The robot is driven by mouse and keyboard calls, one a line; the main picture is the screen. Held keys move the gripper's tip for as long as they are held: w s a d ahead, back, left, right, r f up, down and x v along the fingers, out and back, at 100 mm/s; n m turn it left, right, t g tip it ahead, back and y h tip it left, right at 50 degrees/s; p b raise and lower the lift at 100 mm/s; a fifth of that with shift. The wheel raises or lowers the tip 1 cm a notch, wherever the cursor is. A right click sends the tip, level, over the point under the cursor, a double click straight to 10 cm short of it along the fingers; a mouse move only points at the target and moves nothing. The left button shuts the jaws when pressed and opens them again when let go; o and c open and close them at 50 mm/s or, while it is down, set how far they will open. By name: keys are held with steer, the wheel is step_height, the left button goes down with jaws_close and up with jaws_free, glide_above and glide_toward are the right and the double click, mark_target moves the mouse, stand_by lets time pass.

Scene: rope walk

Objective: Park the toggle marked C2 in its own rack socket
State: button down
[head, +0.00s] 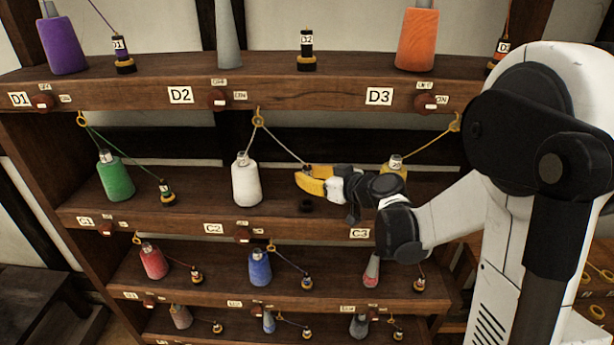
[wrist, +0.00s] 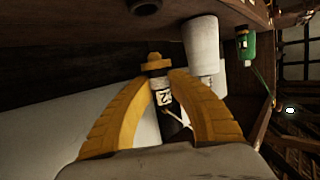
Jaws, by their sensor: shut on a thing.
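My gripper (head: 310,181), with yellow fingers, is shut on the C2 toggle and holds it above the shelf of the C row. In the wrist view the toggle (wrist: 160,95) is dark with a pale label, partly readable as C2, and a yellow collar; a finger stands on each side. In the head view the fingers hide most of it. A dark round socket (head: 306,206) sits on the shelf below the gripper, apart from the toggle; it also shows in the wrist view (wrist: 145,6). A thread runs from the toggle to a ring (head: 258,120) above the white cone.
The white cone (head: 246,180) stands left of the gripper, behind the C2 plate (head: 213,228). The green cone (head: 115,177) and its parked toggle (head: 167,193) are farther left. A yellow cone (head: 396,164) is partly hidden behind my arm. The upper shelf (head: 300,92) runs above.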

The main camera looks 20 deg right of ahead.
steer(key=shift+f+b, duration=1.55)
steer(key=shift+f, duration=0.95)
steer(key=shift+b, duration=0.3)
steer(key=shift+f+b, duration=0.55)
steer(key=shift+b, duration=0.05)
steer(key=c, duration=1.6)
jaws_free()
steer(key=p+v, duration=0.2)
steer(key=v, duration=0.9)
